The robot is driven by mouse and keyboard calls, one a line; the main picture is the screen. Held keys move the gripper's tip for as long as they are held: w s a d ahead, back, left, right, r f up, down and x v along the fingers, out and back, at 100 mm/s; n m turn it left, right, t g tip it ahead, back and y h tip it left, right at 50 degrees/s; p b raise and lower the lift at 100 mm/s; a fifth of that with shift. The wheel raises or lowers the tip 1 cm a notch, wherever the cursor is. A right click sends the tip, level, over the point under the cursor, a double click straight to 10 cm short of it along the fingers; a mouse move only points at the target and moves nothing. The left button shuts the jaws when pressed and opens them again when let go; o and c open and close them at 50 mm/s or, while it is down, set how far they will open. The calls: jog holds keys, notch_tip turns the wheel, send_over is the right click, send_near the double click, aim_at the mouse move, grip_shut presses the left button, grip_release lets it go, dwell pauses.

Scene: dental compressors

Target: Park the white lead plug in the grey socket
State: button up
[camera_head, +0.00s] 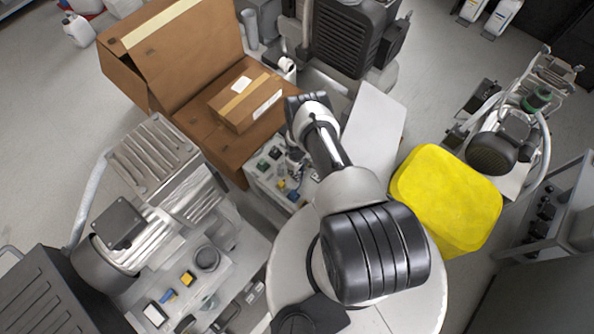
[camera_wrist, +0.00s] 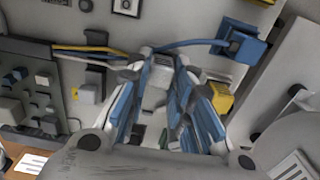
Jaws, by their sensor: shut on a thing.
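In the wrist view, my gripper (camera_wrist: 160,72) has its two blue-padded fingers closed around a small pale piece, which looks like the white lead plug (camera_wrist: 159,74). A white and a yellow lead run in from the left toward the fingertips. In the head view my gripper (camera_head: 297,160) is small and partly hidden by my arm, over the panel (camera_head: 262,180) with several coloured fittings. I cannot make out which fitting is the grey socket.
A blue plug (camera_wrist: 245,45) with a blue lead sits right of the fingers, and a yellow fitting (camera_wrist: 219,98) is below it. A dark box (camera_wrist: 40,95) with several connectors stands left. Cardboard boxes (camera_head: 180,55) and a yellow block (camera_head: 445,198) flank my arm.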

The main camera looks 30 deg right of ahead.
jog(key=shift+f, duration=0.2)
jog(key=o, duration=0.9)
jog(key=shift+o, duration=0.7)
jog(key=shift+o, duration=1.2)
jog(key=shift+r+p, duration=2.45)
jog(key=shift+r, duration=1.1)
jog(key=shift+w, duration=0.1)
